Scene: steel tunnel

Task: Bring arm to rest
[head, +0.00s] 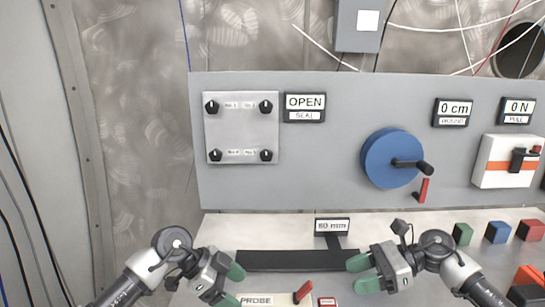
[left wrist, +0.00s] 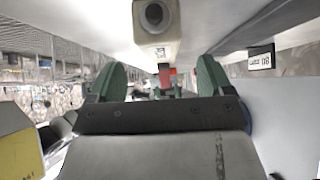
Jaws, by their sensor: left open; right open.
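My left gripper (head: 233,285) is at the lower left of the head view, over the front of the bench, with its green fingertips apart and nothing between them. In the left wrist view its two green fingers (left wrist: 157,82) stand wide apart. My right gripper (head: 358,274) is at the lower right of the head view, its green fingertips apart and empty, pointing left over the bench. The two grippers face each other, well apart. A white box labelled PROBE (head: 270,300) with a red lever (head: 303,291) lies between them at the bottom edge, partly cut off.
A grey panel (head: 330,180) behind the bench carries a knob plate (head: 242,110), a blue wheel (head: 385,170) with a crank, and a white-orange box (head: 500,173). A dark strip (head: 280,261) lies on the bench. Green (head: 462,234), blue (head: 498,232) and red (head: 530,230) blocks stand right.

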